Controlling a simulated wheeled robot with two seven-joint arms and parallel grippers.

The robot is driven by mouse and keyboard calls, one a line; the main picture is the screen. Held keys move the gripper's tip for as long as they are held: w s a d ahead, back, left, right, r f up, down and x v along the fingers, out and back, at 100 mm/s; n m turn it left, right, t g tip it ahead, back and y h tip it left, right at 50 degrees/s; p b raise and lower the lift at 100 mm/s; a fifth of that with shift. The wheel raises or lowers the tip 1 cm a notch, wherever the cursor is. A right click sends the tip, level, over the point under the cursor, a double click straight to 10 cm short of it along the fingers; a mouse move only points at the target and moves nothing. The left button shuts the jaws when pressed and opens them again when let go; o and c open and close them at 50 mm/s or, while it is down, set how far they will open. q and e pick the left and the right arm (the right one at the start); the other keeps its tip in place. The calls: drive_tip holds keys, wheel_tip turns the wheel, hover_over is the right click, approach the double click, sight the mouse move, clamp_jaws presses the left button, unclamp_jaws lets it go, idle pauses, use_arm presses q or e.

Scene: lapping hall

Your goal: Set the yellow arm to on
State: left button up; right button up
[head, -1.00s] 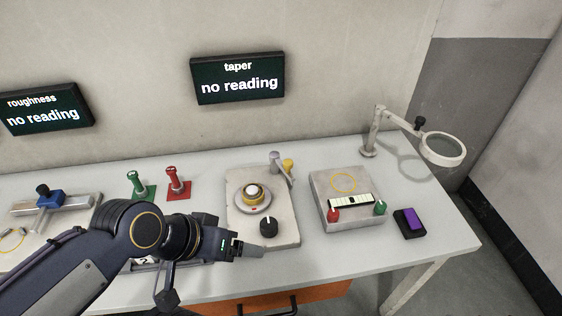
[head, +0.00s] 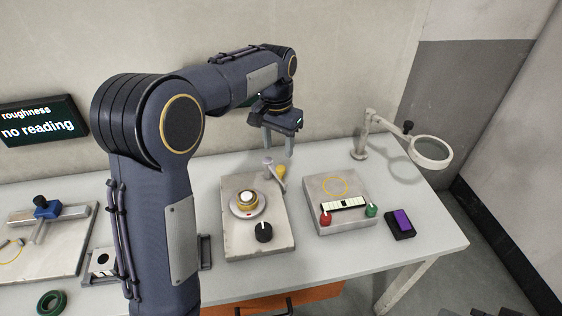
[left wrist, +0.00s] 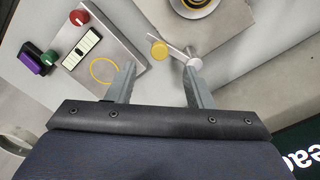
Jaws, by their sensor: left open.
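The yellow arm is a short grey lever with a yellow knob (head: 280,171) at the back right corner of a pale plate (head: 231,243). In the left wrist view the yellow knob (left wrist: 159,50) shows beyond and between my fingertips, and the grey lever (left wrist: 183,54) lies near the right finger. My left gripper (head: 278,152) is open and empty, pointing down just above and behind the lever. In the left wrist view my left gripper (left wrist: 160,70) shows both fingers spread. I cannot tell if a finger touches the lever. My right gripper is not in view.
The plate also bears a round yellow-ringed piece (head: 246,202) and a black knob (head: 264,232). To the right are a block with red and green knobs (head: 352,225), a purple switch (head: 402,220) and a magnifier (head: 431,152). My left arm covers the table's left middle.

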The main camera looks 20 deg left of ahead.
sight(281, 168)
use_arm(q)
drive_tip(key=shift+w+d+f, duration=0.15)
drive_tip(key=shift+w+d, duration=0.05)
drive_tip(key=shift+w, duration=0.15)
drive_tip(key=shift+f, duration=0.3)
wheel_tip(281, 168, down, 7)
drive_tip(key=shift+f, duration=0.1)
clamp_jaws()
